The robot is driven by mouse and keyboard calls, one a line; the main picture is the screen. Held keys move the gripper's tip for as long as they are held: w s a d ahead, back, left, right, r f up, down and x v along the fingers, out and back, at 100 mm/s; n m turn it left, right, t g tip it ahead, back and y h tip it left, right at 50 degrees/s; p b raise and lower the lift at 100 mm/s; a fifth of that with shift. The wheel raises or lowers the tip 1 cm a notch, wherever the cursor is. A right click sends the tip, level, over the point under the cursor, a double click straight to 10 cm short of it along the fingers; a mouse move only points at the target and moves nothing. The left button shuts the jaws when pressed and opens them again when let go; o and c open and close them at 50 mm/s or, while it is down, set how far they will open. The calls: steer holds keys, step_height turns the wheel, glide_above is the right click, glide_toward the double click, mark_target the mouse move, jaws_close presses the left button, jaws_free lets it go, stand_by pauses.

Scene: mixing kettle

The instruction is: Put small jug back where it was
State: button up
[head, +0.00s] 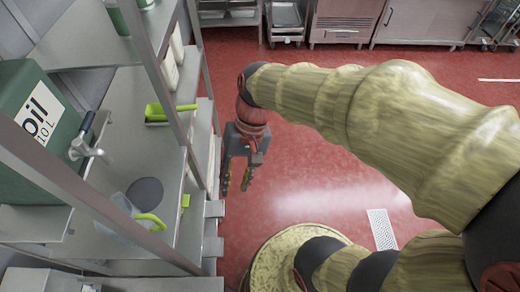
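The small jug (119,207) is clear, with a bright green handle (150,219). It stands on the metal shelf at the lower left, beside a dark grey round patch (145,191), with its handle towards the right. My gripper (235,187) hangs over the red floor, just right of the shelf's edge and apart from the jug. Its two fingers point down and are spread, with nothing between them. No part of the gripper touches the jug.
A green oil container (30,108) with a tap (84,148) stands at the left. A green scoop (165,112) lies further back on the shelving. Slanting metal shelf posts (157,82) stand near my gripper. The red floor (310,170) is mostly clear; steel cabinets (415,22) line the back.

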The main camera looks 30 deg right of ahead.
steer(key=d+r+n+t+h, duration=0.3)
steer(key=d+r+t, duration=0.3)
steer(key=r, duration=0.3)
steer(key=shift+s+d+n+t+h, duration=0.3)
steer(key=shift+d+t+h, duration=0.1)
steer(key=shift+h, duration=0.1)
steer(key=shift+w+f, duration=0.1)
steer(key=shift+f, duration=0.1)
steer(key=shift+a, duration=0.15)
